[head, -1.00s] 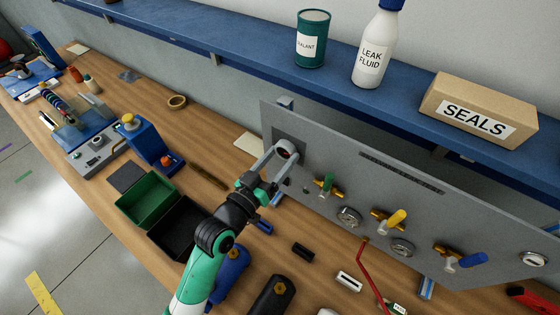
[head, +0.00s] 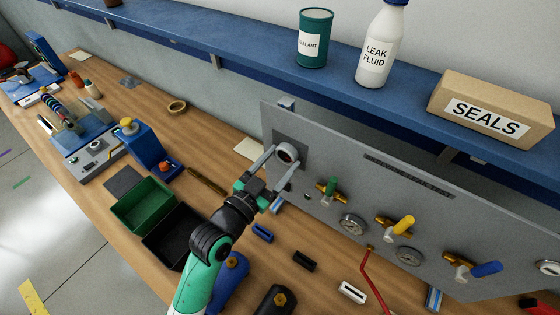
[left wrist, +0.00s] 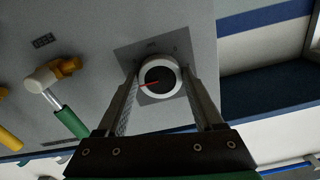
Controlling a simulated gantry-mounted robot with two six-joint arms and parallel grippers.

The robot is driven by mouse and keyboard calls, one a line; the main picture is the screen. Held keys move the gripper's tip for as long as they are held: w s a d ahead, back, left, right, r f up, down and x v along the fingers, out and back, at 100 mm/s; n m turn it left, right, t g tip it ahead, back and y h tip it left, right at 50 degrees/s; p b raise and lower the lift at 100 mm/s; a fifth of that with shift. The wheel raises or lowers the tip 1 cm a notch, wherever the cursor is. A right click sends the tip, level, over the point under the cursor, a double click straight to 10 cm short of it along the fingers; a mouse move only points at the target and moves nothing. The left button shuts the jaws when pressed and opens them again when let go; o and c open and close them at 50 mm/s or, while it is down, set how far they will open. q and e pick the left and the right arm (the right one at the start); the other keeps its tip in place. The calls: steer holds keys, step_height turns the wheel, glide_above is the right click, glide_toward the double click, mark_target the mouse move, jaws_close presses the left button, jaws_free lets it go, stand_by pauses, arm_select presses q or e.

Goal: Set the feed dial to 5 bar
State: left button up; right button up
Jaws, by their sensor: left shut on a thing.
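The feed dial (head: 286,153) is a round knob with a pale rim and dark face at the left end of the grey upright panel (head: 340,165). In the left wrist view the dial (left wrist: 159,78) shows a red pointer directed to the picture's left; its scale marks are too small to read. My left gripper (head: 282,157) has its fingers on both sides of the dial and is shut on it. In the left wrist view the left gripper (left wrist: 160,85) shows a finger along each side of the rim. My right gripper is not in view.
Green (head: 331,188), yellow (head: 404,226) and blue (head: 486,269) valve handles and gauges (head: 352,225) sit right of the dial. A red rod (head: 373,280) stands before the panel. A blue shelf (head: 240,38) runs above. Green (head: 145,208) and black (head: 172,240) bins stand left of my arm.

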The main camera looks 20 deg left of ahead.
arm_select(q)
steer(key=o, duration=1.4)
steer(key=s, duration=0.3)
steer(key=s+a, duration=0.1)
steer(key=s, duration=0.3)
steer(key=s+a, duration=0.1)
steer(key=s, duration=0.3)
steer(key=shift+s, duration=0.25)
